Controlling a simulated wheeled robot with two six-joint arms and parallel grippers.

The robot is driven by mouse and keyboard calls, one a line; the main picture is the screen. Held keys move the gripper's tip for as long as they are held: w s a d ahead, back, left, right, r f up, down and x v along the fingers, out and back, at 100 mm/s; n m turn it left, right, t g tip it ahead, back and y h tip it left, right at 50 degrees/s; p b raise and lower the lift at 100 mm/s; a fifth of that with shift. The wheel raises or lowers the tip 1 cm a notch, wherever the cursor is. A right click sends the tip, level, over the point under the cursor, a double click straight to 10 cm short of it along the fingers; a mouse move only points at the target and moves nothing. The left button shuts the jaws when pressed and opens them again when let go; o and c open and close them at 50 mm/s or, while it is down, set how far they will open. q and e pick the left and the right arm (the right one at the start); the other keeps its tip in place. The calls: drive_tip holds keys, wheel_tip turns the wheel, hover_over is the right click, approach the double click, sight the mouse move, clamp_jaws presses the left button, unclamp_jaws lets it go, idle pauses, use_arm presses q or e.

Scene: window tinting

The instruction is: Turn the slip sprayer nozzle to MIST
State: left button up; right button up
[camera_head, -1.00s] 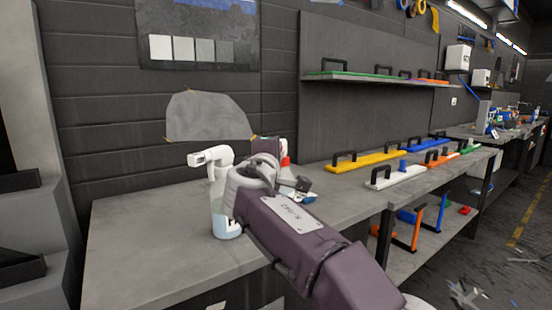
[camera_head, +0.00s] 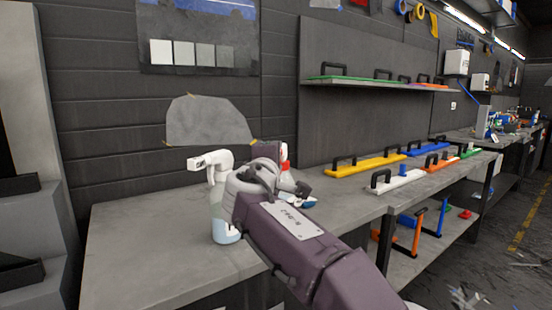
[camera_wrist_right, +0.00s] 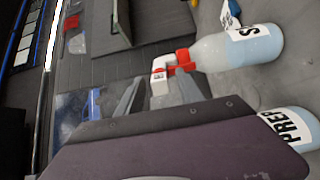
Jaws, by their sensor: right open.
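A bottle with a white and red spray head (camera_wrist_right: 180,62) and a label beginning with S (camera_wrist_right: 246,42) is in the right wrist view, lying sideways in that picture. Its red trigger part (camera_head: 284,154) shows behind my right wrist in the head view; its body is hidden there. A second bottle (camera_head: 226,230) with a white head stands to its left on the bench, partly covered by my arm; its PRE label (camera_wrist_right: 285,127) shows in the wrist view. My right gripper (camera_head: 288,181) is open near the red-headed bottle, apparently apart from it. The nozzle setting is unreadable.
The grey bench (camera_head: 140,250) is clear at left. A small blue and white item (camera_head: 300,201) lies behind my wrist. Yellow (camera_head: 365,165) and white (camera_head: 396,179) handled tools lie to the right. A shelf (camera_head: 380,82) hangs above.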

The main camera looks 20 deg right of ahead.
drive_tip(key=v, duration=0.8)
drive_tip(key=shift+s+a, duration=0.15)
drive_tip(key=shift+s, duration=0.2)
